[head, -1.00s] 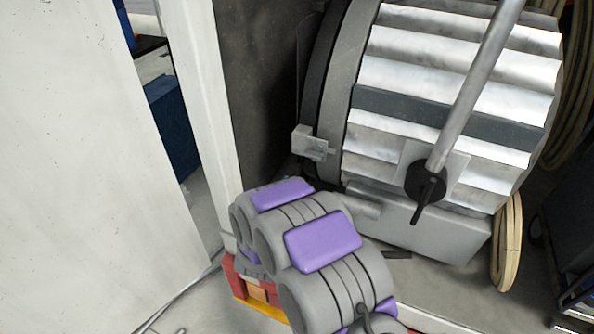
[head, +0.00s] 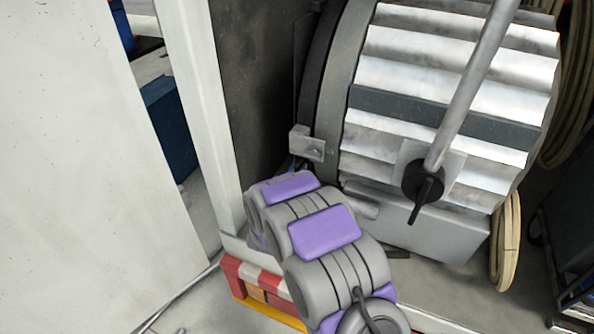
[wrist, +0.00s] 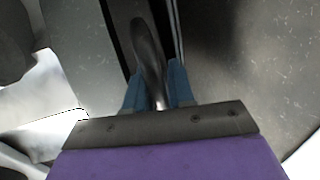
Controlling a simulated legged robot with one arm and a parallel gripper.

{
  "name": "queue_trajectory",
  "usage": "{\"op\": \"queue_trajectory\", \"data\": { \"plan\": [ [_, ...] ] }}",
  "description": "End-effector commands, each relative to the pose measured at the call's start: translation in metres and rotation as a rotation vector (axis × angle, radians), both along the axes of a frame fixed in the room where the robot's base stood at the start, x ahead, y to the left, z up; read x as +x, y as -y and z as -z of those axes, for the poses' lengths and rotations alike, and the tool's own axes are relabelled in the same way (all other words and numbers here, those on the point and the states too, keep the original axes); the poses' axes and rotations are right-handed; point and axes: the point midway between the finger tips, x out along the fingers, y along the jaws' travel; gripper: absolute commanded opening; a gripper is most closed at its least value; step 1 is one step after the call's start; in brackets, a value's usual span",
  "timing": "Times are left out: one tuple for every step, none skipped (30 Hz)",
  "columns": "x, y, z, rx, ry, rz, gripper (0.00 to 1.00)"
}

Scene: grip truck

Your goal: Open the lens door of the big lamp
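The big lamp (head: 445,90) is a ribbed metal drum at the upper right of the head view. Its round front rim (head: 345,75) faces left, with a small metal bracket (head: 308,144) low on it. My grey and purple arm reaches toward the rim's lower part and mostly hides my gripper in the head view. In the wrist view my gripper (wrist: 158,88) has two blue fingers, one either side of a dark, rounded handle-like piece (wrist: 147,50). A narrow gap shows between them around this piece; I cannot tell whether they press on it.
A pale post (head: 200,110) and wide white panel (head: 80,170) stand to the left. A grey support bar (head: 465,95) with a black knob (head: 423,180) crosses the lamp's side. Coiled cable (head: 507,240) hangs at right. A red, white and yellow striped block (head: 262,283) lies below my arm.

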Motion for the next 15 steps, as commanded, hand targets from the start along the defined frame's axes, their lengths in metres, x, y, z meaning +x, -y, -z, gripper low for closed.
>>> {"op": "queue_trajectory", "data": {
  "plan": [
    [0.0, -0.0001, 0.0, 0.0, 0.0, 0.0, 0.18],
    [-0.0001, -0.0003, 0.0001, 0.0, 0.0, 0.0, 0.15],
    [0.0, -0.0007, 0.0, -0.001, 0.0, 0.0, 0.11],
    [0.0001, -0.001, 0.0001, -0.001, 0.0, 0.0, 0.09],
    [0.0001, -0.0013, 0.0001, -0.001, 0.001, 0.0, 0.06],
    [0.0002, -0.0017, 0.0001, -0.001, 0.001, 0.0, 0.02],
    [0.0002, -0.002, 0.0001, -0.001, 0.001, 0.0, 0.0],
    [0.0003, -0.0022, 0.0001, -0.002, 0.001, 0.0, 0.0],
    [0.0002, -0.0025, 0.0001, -0.002, 0.001, 0.0, 0.0],
    [0.0002, -0.0026, 0.0002, -0.002, 0.001, 0.0, 0.0],
    [0.0001, -0.0026, 0.0003, -0.002, 0.001, 0.0, 0.0],
    [0.0, -0.0027, 0.0002, -0.002, 0.001, 0.0, 0.0],
    [0.0, -0.0027, 0.0003, -0.002, 0.001, 0.0, 0.0],
    [-0.0001, -0.0028, 0.0003, -0.002, 0.001, 0.0, 0.0],
    [-0.0002, -0.0028, 0.0003, -0.002, 0.001, 0.0, 0.0]
  ]
}}
